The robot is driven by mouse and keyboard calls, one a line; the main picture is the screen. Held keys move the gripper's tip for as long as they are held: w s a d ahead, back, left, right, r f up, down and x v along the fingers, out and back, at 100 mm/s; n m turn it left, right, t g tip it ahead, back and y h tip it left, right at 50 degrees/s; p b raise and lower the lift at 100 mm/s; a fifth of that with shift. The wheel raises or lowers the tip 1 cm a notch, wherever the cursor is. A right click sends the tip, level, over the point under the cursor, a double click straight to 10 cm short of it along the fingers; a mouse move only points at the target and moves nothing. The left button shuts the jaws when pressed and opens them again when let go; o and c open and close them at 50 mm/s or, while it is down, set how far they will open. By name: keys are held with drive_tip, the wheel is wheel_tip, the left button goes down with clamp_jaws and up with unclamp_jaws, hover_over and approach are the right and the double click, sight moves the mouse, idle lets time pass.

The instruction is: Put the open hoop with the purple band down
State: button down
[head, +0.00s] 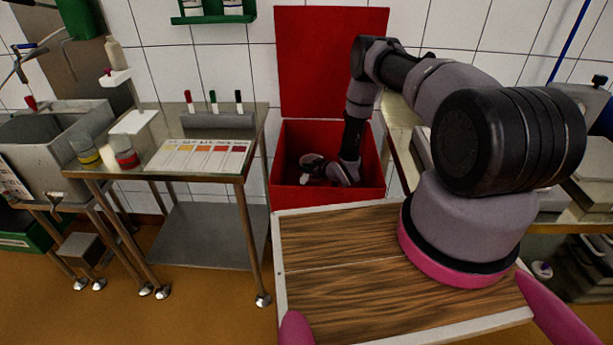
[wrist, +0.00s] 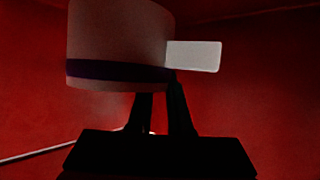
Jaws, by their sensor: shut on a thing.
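The hoop with the purple band (wrist: 118,30) is a pale cylinder with a dark purple stripe low on its wall and a white tab (wrist: 193,56) sticking out to the right. My gripper (wrist: 160,92) is shut on its lower edge in the wrist view. In the head view my gripper is down inside a red box (head: 328,197), where a small pale round shape (head: 312,161) shows at its end. The inside of the hoop is hidden, and I cannot tell whether it touches the box floor.
The box's red lid (head: 332,60) stands open against the tiled wall. A steel bench (head: 400,140) stands right.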

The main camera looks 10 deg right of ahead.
sight(309, 174)
drive_tip(key=shift+f, duration=1.7)
drive_tip(key=shift+f, duration=0.1)
drive_tip(key=c, duration=0.8)
unclamp_jaws()
drive_tip(key=shift+c, duration=0.2)
